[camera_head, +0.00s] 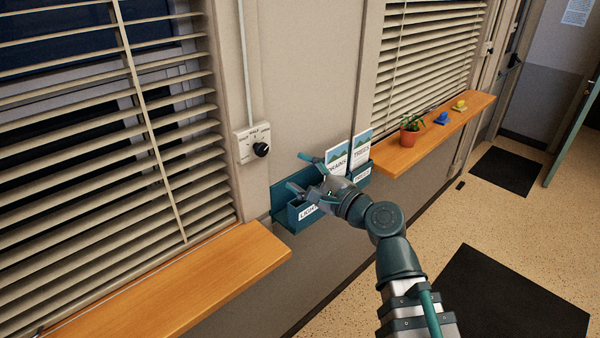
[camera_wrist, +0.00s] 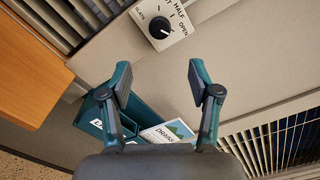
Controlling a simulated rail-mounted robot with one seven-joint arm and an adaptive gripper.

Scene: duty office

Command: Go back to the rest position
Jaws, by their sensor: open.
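My gripper (camera_head: 303,173) is open and empty in front of the wall, close to a teal wall rack. In the wrist view its two fingers (camera_wrist: 158,88) stand wide apart with nothing between them. The teal rack (camera_head: 284,209) has labelled compartments; the left one shows no booklet in the part I can see. Two booklets, one a drains booklet (camera_head: 336,155) and one marked TREES (camera_head: 361,149), stand upright in the rack. The drains booklet also shows in the wrist view (camera_wrist: 167,133). My gripper and arm hide part of the rack.
A control box with a black knob (camera_head: 254,145) is on the wall above the rack. A wooden sill (camera_head: 180,285) juts out at left. Another sill (camera_head: 432,128) holds a potted plant (camera_head: 410,130), a blue object (camera_head: 442,118) and a yellow object (camera_head: 459,106). Dark mats (camera_head: 510,300) lie on open floor.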

